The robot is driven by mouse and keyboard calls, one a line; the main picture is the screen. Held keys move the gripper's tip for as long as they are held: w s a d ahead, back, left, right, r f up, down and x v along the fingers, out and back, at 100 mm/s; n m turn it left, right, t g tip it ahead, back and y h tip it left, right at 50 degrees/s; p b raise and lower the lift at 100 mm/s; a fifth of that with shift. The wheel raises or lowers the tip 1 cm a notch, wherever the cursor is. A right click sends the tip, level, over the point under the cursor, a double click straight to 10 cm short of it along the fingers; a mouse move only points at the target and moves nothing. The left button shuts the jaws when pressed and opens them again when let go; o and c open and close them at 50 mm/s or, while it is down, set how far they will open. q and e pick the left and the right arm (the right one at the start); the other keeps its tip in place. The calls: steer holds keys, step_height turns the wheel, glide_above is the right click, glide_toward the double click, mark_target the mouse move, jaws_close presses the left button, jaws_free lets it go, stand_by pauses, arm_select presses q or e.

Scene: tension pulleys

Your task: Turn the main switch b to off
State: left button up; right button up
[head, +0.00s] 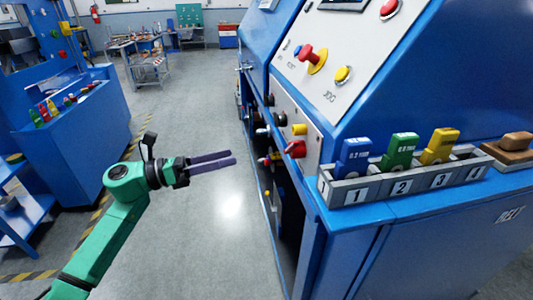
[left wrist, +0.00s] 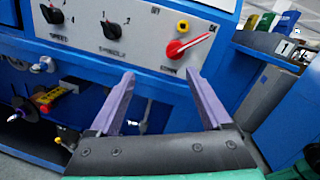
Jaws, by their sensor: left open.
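A red switch handle (head: 295,149) sits on the grey side panel of the blue machine. In the left wrist view the red handle (left wrist: 188,45) slants up to the right, its tip toward the "ON" mark; an "OFF" mark is to its upper left. No letter b is readable. My left gripper (head: 233,157) is open and empty, in free air left of the panel, pointing toward it. In the left wrist view its fingers (left wrist: 160,78) are spread below and to the left of the handle, apart from it. My right gripper is not in view.
A yellow knob (head: 300,129) is just above the red handle. Two black rotary knobs (left wrist: 110,28) are on the same panel, left of it. A numbered rack (head: 405,185) with blue, green and yellow blocks stands on the machine's ledge. The floor left of the machine is clear.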

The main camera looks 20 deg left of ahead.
arm_select(q)
steer(key=d+m+g, duration=0.2)
steer(key=m, duration=0.1)
steer(key=p, duration=0.3)
glide_toward(285, 151)
steer(key=d, duration=0.2)
steer(key=shift+t, duration=0.3)
steer(key=x, duration=0.4)
steer(key=p+x, duration=0.1)
steer(key=x, duration=0.3)
steer(key=shift+w+a, duration=0.2)
steer(key=shift+w, duration=0.15)
steer(key=shift+w+d+f, duration=0.15)
steer(key=shift+w+d, duration=0.05)
steer(key=shift+d, duration=0.05)
steer(key=shift+c, duration=0.6)
jaws_close()
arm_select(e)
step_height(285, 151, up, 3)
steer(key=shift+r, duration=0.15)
